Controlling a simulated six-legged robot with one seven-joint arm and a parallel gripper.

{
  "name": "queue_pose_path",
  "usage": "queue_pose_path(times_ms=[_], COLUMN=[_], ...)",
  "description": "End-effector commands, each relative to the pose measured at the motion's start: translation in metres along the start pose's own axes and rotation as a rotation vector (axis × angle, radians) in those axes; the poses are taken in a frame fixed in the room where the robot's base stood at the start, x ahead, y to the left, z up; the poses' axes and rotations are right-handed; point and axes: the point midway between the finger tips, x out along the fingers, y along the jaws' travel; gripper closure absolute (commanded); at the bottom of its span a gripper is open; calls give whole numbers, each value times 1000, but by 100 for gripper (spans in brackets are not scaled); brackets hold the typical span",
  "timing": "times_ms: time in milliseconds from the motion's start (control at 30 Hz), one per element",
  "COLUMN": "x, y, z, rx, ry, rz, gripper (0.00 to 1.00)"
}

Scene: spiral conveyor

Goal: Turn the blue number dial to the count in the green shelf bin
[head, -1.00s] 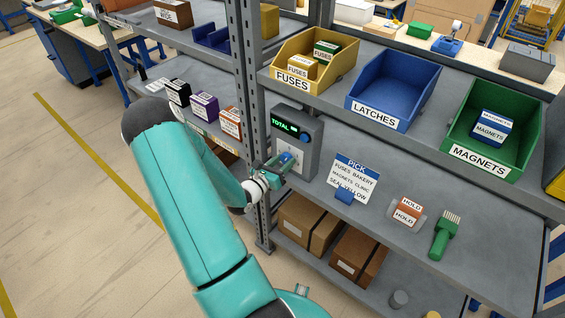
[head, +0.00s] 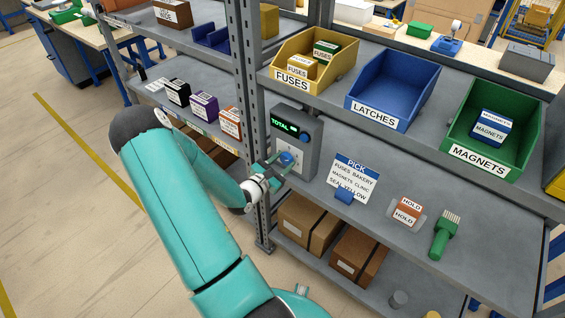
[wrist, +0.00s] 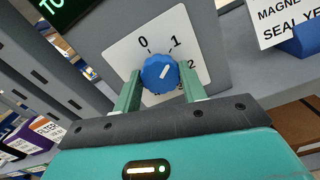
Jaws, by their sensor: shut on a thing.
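The blue dial (wrist: 158,76) is a round knob on a white plate marked 0, 1, 2 and a partly hidden 3. Its white mark slants up and right, seemingly between 1 and 2. My gripper (wrist: 161,80) is shut on the dial, one green finger on either side; in the head view, the gripper (head: 277,168) is at the front of the grey dial box (head: 309,150). The green shelf bin (head: 522,150), labelled MAGNETS, stands at the right. One blue-and-white MAGNETS box (head: 492,128) is visible in it.
A yellow FUSES bin (head: 341,75) with two boxes and a blue, empty-looking LATCHES bin (head: 420,98) stand beside the green bin. A PICK sign (head: 355,177), a HOLD tag (head: 406,209) and a green brush (head: 445,238) are on the lower shelf. A shelf post (head: 247,90) rises left of the dial box.

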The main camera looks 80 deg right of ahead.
Motion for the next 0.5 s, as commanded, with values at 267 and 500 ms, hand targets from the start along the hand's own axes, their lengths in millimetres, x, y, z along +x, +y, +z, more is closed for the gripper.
queue_pose_path(times_ms=[267,500], x=[-1,0], y=[0,0], z=[0,0], rx=[0,0], ry=[-1,-1], rz=[1,1], gripper=[81,37])
